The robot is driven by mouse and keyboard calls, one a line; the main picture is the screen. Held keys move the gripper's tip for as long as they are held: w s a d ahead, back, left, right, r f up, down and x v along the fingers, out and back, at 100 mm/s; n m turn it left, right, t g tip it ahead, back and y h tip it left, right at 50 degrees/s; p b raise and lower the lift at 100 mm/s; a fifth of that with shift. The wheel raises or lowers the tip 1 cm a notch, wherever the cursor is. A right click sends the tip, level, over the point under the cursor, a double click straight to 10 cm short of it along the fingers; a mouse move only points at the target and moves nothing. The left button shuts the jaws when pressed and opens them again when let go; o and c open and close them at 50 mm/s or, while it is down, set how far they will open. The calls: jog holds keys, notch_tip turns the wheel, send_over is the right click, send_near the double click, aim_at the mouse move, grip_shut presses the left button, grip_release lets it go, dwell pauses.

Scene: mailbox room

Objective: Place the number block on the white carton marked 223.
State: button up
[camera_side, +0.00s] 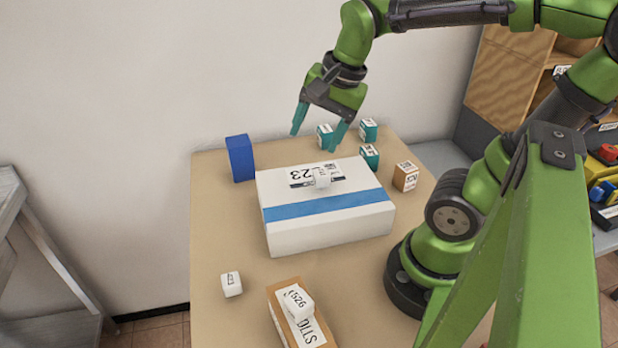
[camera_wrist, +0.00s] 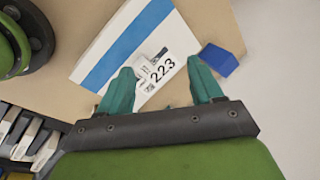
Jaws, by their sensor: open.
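The white carton marked 223 (camera_side: 330,222) lies on the table with a blue stripe across it. It also shows in the wrist view (camera_wrist: 118,40), where its label reads 223. My gripper (camera_side: 318,141) is open and empty, above and behind the carton, apart from the block. It also shows in the wrist view (camera_wrist: 160,68).
A blue box (camera_side: 240,158) stands at the back left. Several teal-and-white blocks (camera_side: 368,130) and a brown block (camera_side: 405,177) stand behind and right. A white cube (camera_side: 231,284) and a brown box (camera_side: 277,297) bearing a white block (camera_side: 298,301) are in front.

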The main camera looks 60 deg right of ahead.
jog(key=a+n+t, duration=0.1)
jog(key=n, duration=0.2)
jog(key=s+a+n+t, duration=0.1)
jog(key=a+n, duration=0.1)
jog(key=n, duration=0.2)
jog(key=s+a+r+n+t+y, duration=0.1)
jog(key=n, duration=0.3)
jog(key=shift+a+t, duration=0.3)
